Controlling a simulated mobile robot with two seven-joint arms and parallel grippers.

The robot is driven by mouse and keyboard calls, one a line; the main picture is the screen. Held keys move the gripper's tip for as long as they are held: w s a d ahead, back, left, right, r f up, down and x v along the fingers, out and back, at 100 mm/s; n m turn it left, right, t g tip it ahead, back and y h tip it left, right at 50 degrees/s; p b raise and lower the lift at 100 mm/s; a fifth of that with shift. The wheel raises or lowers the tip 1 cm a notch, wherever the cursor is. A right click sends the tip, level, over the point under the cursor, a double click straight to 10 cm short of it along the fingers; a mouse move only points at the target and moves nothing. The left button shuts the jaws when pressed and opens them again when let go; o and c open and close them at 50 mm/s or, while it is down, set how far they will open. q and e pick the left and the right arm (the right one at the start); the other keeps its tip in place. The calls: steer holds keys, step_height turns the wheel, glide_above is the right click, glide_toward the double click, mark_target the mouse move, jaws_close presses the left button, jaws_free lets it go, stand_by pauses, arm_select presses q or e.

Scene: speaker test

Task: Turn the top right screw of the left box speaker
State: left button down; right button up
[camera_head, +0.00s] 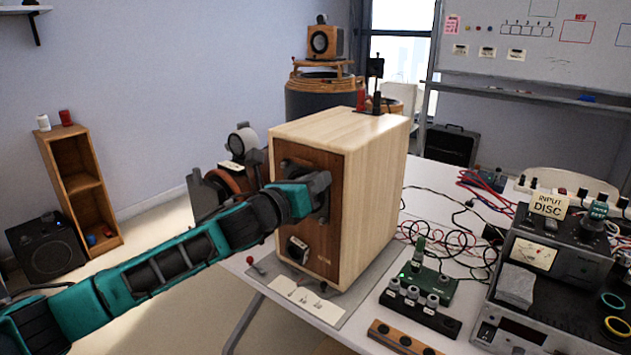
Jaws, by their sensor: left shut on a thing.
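The box speaker (368,190) is a pale wooden box with a dark brown front panel (335,240), standing upright on a grey mat (345,312) on the white table. My left arm comes in from the lower left. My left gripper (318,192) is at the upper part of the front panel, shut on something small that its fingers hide. The screws of the panel, the top right one included, cannot be made out; the gripper covers much of the upper panel. A small dark fitting (297,248) shows lower on the panel. My right gripper is not in view.
Red and black terminals (362,100) stand on the speaker's top. White labels (305,301) lie before it. Cables (440,235), a green circuit board (425,280) and stacked instruments (545,275) crowd the table at right. Open floor lies left of the table.

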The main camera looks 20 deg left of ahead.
arm_select(q)
steer(key=shift+m+p, duration=2.6)
steer(key=shift+m, duration=1.3)
steer(key=c, duration=1.1)
jaws_free()
steer(key=shift+a, duration=0.15)
